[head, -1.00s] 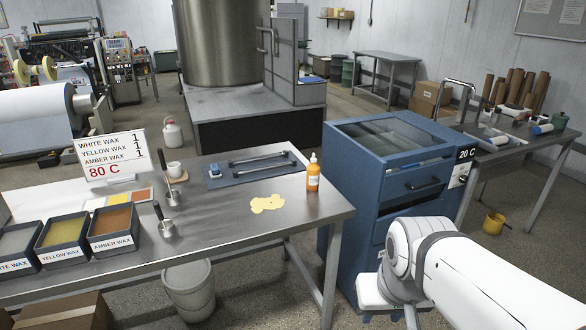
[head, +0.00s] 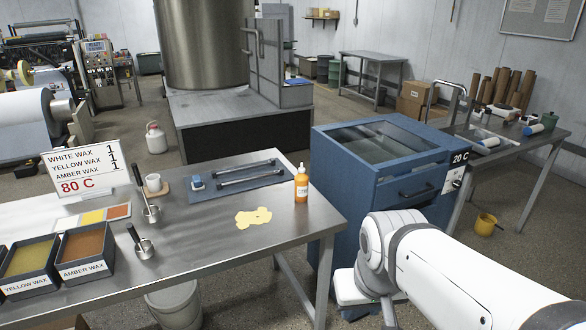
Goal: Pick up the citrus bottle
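The citrus bottle appears to be the orange bottle (head: 301,186) with a white nozzle. It stands upright near the right end of the steel table (head: 205,255), beside a pale yellow spill (head: 253,218). Its label is too small to read. My white arm enters from the lower right, and its end is bent down at the front of the blue cabinet, right of the table and well apart from the bottle. My gripper's fingers are not visible.
The blue cabinet (head: 330,205) stands right of the table. A dark mat with metal rods (head: 247,176) lies behind the spill. Wax trays (head: 84,254), ladles (head: 144,246) and a sign (head: 82,170) occupy the left. A bucket (head: 174,304) is under the table's front edge.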

